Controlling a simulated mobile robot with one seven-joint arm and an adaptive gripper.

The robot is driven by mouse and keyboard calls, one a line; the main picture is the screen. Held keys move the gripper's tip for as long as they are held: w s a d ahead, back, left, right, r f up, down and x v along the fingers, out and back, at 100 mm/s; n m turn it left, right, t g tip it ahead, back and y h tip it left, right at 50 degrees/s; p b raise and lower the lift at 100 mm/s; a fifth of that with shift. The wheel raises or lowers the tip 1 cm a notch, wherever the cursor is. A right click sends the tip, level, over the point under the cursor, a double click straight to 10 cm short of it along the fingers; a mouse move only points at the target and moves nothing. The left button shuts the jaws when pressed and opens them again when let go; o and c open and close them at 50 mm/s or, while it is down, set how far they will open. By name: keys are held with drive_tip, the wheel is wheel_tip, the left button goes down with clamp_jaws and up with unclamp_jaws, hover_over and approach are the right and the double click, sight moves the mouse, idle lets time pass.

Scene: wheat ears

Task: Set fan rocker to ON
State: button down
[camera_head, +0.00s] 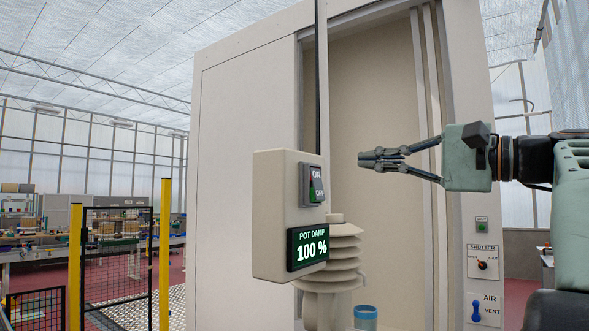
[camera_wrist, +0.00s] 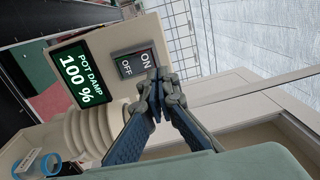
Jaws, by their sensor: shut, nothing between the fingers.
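The fan rocker (camera_head: 312,186) is a small dark-framed switch on the face of a beige box, marked ON above and OFF below, with some green showing. I cannot tell which side is pressed. It also shows in the wrist view (camera_wrist: 136,64), turned on its side. My gripper (camera_head: 364,159) is shut and empty, pointing left at about the height of the ON end. In the head view there is a visible gap between its tips and the rocker. In the wrist view the fingertips (camera_wrist: 158,80) overlap the box close to the rocker's edge.
A display (camera_head: 307,246) below the rocker reads POT DAMP 100 %. A stacked-ring white housing (camera_head: 343,258) stands under the box. A tall beige cabinet (camera_head: 245,110) with an open recess stands behind. A shutter switch (camera_head: 483,264) and a blue air lever (camera_head: 476,310) are at right.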

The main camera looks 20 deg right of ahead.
drive_tip(key=s+d, duration=0.1)
drive_tip(key=s, duration=0.1)
drive_tip(key=s+d+r, duration=0.1)
drive_tip(key=d, duration=0.1)
drive_tip(key=shift+s, duration=0.4)
